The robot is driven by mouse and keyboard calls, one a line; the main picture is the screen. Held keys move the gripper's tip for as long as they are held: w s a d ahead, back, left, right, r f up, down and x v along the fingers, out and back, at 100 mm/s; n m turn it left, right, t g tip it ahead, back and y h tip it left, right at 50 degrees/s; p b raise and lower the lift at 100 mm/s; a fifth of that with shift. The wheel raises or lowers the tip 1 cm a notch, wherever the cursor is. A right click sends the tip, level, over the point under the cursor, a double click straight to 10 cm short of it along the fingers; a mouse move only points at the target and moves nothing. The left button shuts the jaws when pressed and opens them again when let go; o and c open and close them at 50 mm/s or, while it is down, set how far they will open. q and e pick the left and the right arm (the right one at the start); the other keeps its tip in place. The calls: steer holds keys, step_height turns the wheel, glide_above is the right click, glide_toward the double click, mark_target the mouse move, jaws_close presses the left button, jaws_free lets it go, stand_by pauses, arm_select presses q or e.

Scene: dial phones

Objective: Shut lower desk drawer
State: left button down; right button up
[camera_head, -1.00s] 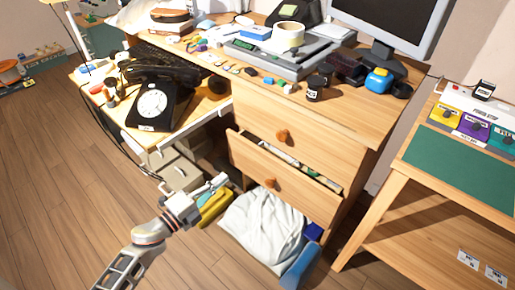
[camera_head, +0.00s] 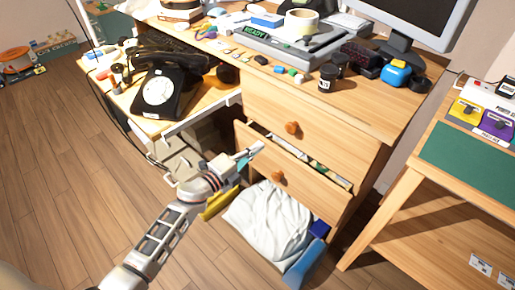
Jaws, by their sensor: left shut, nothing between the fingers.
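The wooden desk (camera_head: 345,105) has an upper drawer (camera_head: 322,138) that looks shut and a lower drawer (camera_head: 305,187) that is pulled partly out, with small items showing in its gap. Each drawer front has a round orange-brown knob; the lower knob (camera_head: 278,178) is free. My left gripper (camera_head: 256,148) is shut and empty. Its tips are near the upper left part of the lower drawer front; I cannot tell whether they touch it. My right gripper is not in view.
A white bag (camera_head: 270,222) and a blue item (camera_head: 304,264) sit below the lower drawer. A black dial phone (camera_head: 163,90) stands on the left surface. A green-topped table (camera_head: 470,160) stands at the right. Open wooden floor lies at the left.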

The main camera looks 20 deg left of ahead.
arm_select(q)
steer(key=shift+w+d, duration=0.1)
steer(key=shift+w, duration=0.05)
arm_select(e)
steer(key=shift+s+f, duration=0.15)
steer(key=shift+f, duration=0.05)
arm_select(q)
steer(key=x, duration=0.2)
steer(key=shift+w, duration=0.25)
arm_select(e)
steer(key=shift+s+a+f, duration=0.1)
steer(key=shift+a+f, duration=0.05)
